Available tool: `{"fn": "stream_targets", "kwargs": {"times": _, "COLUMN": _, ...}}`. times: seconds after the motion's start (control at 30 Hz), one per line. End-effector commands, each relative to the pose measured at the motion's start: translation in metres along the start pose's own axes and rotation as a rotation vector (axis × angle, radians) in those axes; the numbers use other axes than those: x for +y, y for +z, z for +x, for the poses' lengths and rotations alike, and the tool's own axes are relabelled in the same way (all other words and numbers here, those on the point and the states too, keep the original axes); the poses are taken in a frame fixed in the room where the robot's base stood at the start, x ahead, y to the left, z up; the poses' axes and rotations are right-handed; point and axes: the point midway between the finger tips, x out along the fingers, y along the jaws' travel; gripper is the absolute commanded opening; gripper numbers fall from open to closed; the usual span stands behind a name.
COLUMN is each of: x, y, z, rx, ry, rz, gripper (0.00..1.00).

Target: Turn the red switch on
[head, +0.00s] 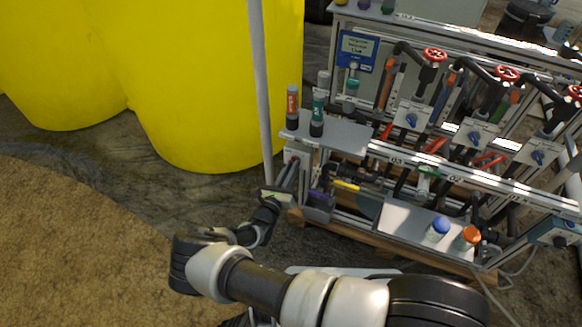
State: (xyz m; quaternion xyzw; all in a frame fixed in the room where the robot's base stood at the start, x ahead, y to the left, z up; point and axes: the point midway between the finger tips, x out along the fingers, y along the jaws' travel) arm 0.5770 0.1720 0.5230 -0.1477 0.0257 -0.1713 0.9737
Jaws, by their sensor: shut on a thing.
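My gripper (287,172) is at the left end of the skid, at the foot of a light grey post. Its fingers point up and away, toward a small pale box (303,157) under the end shelf. A small dark red part, seemingly the red switch (291,159), shows on the box's left side at the fingertips. The gripper is shut on it as far as I can see; the fingers partly hide it. The switch is too small in view to read its position.
The skid's rails (470,182) carry blue knobs, red handwheels (433,54) and bottles. Two bottles (317,112) stand on the end shelf above my gripper. The grey post (261,90) rises close to it. Large yellow tanks (205,80) stand behind left. Floor at left is clear.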

Motion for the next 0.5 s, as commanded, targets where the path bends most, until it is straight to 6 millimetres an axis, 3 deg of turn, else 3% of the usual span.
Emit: {"fn": "stream_targets", "kwargs": {"times": 0.5, "x": -0.0005, "y": -0.0005, "z": -0.0007, "rx": 0.004, "ry": 0.000, "rz": 0.488, "gripper": 0.00}}
